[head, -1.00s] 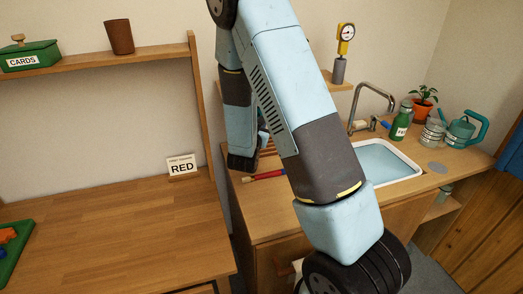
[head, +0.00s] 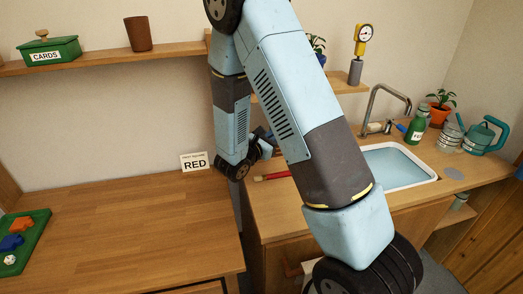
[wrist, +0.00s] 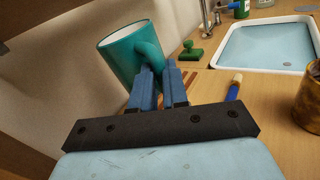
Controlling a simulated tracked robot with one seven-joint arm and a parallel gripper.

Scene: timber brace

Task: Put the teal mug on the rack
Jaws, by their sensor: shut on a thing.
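The teal mug (wrist: 122,50) is in my gripper (wrist: 159,68) in the wrist view. The two blue fingers are shut on its handle, and the mug leans to the left with its white inside partly showing. In the head view my gripper (head: 264,144) is small and partly behind my arm, near the left end of the sink counter; I cannot make out the mug there. Brown wooden slats (wrist: 191,82), perhaps the rack, show just behind the fingers in the wrist view, mostly hidden by them.
A green stamp-like object (wrist: 188,53), a blue-handled brush (wrist: 234,88) and a brown cup (wrist: 309,95) stand or lie on the counter. The sink (head: 400,166) is to the right. A RED card (head: 195,163) stands on the left desk, which is largely clear.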

